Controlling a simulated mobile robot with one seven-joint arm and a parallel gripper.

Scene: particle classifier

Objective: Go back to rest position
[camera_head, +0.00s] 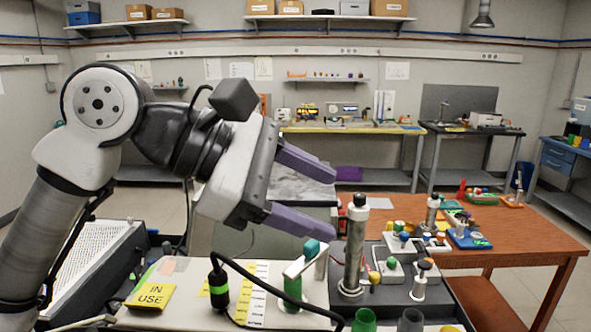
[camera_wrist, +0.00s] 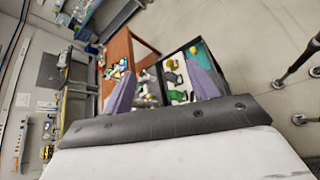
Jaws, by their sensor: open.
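My gripper (camera_head: 333,201) is held up in the air at the middle of the head view, with my arm reaching in from the left. Its two purple fingers are spread apart with nothing between them. In the wrist view the fingers of my gripper (camera_wrist: 160,75) also stand apart and empty. The bench with the equipment lies beyond and below the fingers.
A grey metal cylinder (camera_head: 354,245) stands upright to the right of the lower finger. A wooden table (camera_head: 530,235) with several small items stands at right.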

